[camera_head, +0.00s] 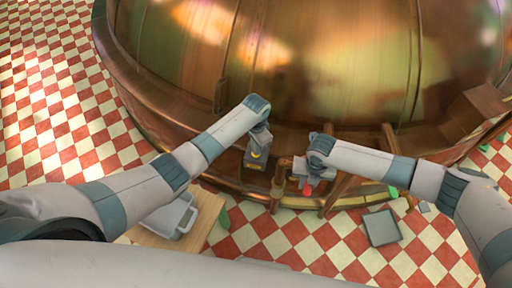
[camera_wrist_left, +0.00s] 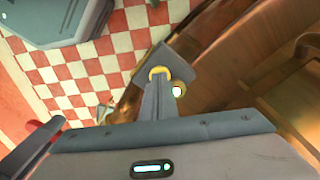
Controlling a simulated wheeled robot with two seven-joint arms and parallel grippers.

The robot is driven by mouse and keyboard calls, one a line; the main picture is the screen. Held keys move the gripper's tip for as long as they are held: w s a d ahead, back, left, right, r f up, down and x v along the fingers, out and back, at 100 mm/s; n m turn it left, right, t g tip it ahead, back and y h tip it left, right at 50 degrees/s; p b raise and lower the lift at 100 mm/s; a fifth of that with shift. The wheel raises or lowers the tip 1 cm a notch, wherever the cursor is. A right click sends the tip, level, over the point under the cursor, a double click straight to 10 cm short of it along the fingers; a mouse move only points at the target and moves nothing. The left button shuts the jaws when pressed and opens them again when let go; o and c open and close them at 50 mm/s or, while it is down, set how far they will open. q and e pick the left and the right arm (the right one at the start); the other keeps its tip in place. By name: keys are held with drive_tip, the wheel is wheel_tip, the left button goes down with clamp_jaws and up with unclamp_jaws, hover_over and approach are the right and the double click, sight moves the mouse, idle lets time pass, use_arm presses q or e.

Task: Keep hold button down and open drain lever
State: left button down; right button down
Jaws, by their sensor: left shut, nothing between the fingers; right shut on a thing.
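A grey box with the yellow hold button (camera_head: 256,155) is mounted low on the copper kettle's front. In the left wrist view, the yellow ring of the button (camera_wrist_left: 158,72) shows at the tips of my left gripper (camera_wrist_left: 158,90). My left gripper (camera_head: 259,146) is shut with nothing between its fingers and points down at the button; the tips appear to touch it. The red drain lever (camera_head: 308,188) is at the pipework right of the box. My right gripper (camera_head: 308,179) is shut on it and hides part of it.
The large copper kettle (camera_head: 330,60) fills the back. Copper pipes (camera_head: 280,180) stand between my grippers. A wooden table (camera_head: 205,215) with a grey tray (camera_head: 172,217) is at front left. A grey floor plate (camera_head: 382,227) lies at front right on the checkered floor.

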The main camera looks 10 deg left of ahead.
drive_tip(key=shift+d, duration=0.1)
drive_tip(key=shift+w+d+n, duration=0.15)
drive_tip(key=shift+d+n, duration=0.8)
drive_tip(key=shift+n, duration=0.25)
drive_tip(key=shift+w+d+n, duration=0.2)
drive_tip(key=shift+d+n, duration=0.35)
drive_tip(key=shift+n, duration=0.05)
drive_tip(key=shift+w+d+n, duration=0.2)
drive_tip(key=shift+d+n, duration=0.3)
drive_tip(key=shift+n, duration=0.1)
drive_tip(key=shift+w+d+n, duration=0.6)
drive_tip(key=shift+d+n, duration=0.3)
drive_tip(key=shift+n, duration=0.3)
